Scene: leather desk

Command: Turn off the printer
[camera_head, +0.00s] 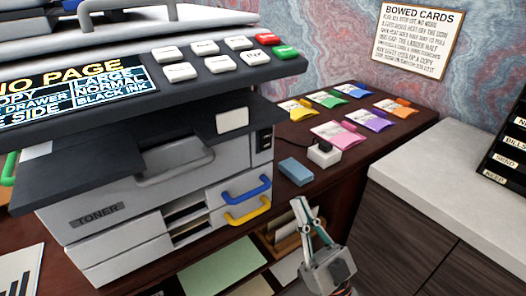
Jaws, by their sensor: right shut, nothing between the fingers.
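The large grey and white printer (150,205) fills the left of the head view. Its top panel has a lit screen (70,90), several white keys, a red key (268,38) and a green key (285,52). A small black panel (264,139) with a light mark sits on its right side; it may be a switch, but I cannot tell its position. My right gripper (299,207) is shut and empty, pointing up, below and to the right of that panel and apart from the printer. My left gripper is not in view.
A blue block (296,171) and a white plug-like block (323,153) lie on the dark desk (350,150) right of the printer. Coloured card packs (340,133) lie behind them. Blue (247,190) and yellow (248,212) drawer handles stick out. A light counter (450,190) stands at right.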

